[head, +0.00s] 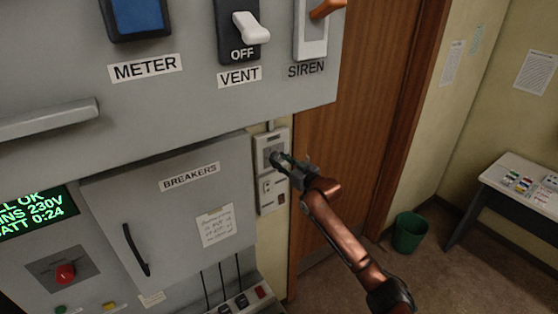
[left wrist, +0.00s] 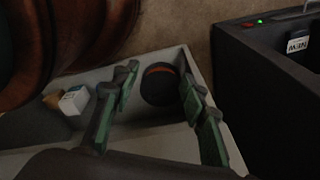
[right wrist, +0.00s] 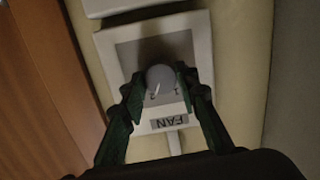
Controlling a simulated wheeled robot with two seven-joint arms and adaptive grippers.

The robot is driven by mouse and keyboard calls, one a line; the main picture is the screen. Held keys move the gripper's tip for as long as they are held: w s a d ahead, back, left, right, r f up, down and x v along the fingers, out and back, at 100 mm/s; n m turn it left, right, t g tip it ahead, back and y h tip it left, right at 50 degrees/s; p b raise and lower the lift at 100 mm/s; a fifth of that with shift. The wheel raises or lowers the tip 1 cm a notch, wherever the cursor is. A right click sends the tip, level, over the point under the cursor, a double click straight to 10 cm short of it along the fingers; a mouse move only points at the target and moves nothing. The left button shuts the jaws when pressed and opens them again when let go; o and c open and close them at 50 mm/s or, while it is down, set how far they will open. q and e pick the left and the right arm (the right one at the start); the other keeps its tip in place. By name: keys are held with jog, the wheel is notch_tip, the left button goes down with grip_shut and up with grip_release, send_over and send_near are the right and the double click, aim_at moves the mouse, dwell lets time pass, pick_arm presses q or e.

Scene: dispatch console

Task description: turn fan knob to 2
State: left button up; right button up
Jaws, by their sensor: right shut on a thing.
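The fan knob (right wrist: 160,78) is a round grey knob on a pale wall plate (right wrist: 201,40) with an upside-down FAN label (right wrist: 170,121). Its white pointer line slants down and slightly left in the right wrist view, towards the small digit that looks like 2; a 1 is to its right. My right gripper (right wrist: 157,88) is shut on the knob, one finger on each side. In the head view my right gripper (head: 281,160) covers most of the knob. My left gripper (left wrist: 160,102) is open and empty, away from the fan plate.
The breaker cabinet (head: 170,215) stands left of the fan plate, with a wooden door (head: 350,130) to the right. Below my left gripper is a grey tray (left wrist: 170,136) with a dark round thing (left wrist: 158,86) and a small white box (left wrist: 74,99).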

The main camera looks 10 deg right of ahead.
jog(key=shift+f, duration=0.5)
jog(key=o, duration=1.1)
jog(key=shift+r, duration=0.3)
jog(key=shift+o, duration=0.2)
jog(key=shift+s, duration=0.1)
jog(key=v, duration=1.2)
